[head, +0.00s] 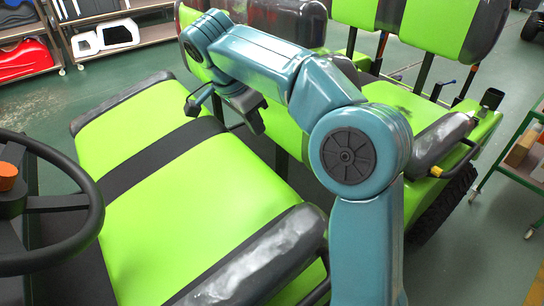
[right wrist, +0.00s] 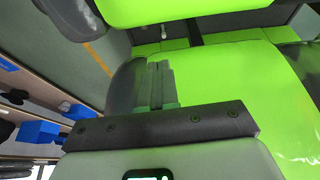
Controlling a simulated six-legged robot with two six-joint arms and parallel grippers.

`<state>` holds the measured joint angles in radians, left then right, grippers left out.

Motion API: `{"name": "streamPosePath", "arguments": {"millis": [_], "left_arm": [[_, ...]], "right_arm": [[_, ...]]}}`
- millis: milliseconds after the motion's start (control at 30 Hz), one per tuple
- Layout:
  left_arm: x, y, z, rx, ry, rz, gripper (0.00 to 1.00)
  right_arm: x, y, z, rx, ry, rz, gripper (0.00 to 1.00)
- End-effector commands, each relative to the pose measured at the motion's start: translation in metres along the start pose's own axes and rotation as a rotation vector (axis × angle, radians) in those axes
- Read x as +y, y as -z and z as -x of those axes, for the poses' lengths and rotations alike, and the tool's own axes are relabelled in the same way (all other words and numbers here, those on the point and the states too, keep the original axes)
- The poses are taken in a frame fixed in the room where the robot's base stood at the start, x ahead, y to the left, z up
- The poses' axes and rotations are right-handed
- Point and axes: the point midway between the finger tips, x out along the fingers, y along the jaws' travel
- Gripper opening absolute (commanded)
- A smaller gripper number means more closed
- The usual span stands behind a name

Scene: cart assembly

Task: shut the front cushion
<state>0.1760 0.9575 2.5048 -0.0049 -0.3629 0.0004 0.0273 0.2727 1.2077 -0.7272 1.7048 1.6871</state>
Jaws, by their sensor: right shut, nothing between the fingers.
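The front cushion (head: 175,190) is bright green with a black band across it and scuffed grey-black end bolsters. It lies about level in the head view; I cannot tell whether it sits fully down on its base. My right gripper (head: 197,101) is above the cushion's far part, near its backrest side, shut and empty. In the right wrist view the two fingers (right wrist: 160,84) are together in front of a dark bolster and a green seat surface (right wrist: 235,75). I cannot tell whether they touch it. My left gripper is out of view.
A black steering wheel (head: 50,205) stands at the left. A rear green seat back (head: 430,25) and a grey armrest bolster (head: 442,138) are on the right. Shelves (head: 110,30) with red and white parts stand behind. A green trolley (head: 520,150) is at the right edge.

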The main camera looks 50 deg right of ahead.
Motion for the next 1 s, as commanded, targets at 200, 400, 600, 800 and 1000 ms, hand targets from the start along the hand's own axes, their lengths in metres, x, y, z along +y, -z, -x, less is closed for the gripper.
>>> {"name": "streamPosePath", "arguments": {"millis": [200,400,600,800,1000], "left_arm": [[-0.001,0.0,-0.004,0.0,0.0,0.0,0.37],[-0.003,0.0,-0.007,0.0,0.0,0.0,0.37],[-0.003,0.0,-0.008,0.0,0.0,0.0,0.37],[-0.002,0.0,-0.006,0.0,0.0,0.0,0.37],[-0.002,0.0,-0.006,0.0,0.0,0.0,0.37]], "right_arm": [[-0.001,-0.001,-0.02,0.006,-0.006,-0.025,0.0],[0.0,-0.001,-0.062,0.005,-0.008,-0.024,0.0],[0.0,0.0,-0.103,0.004,-0.007,-0.024,0.0],[0.0,-0.005,-0.13,0.004,-0.005,-0.023,0.0],[0.0,-0.007,-0.14,0.003,-0.002,-0.023,0.0]]}}
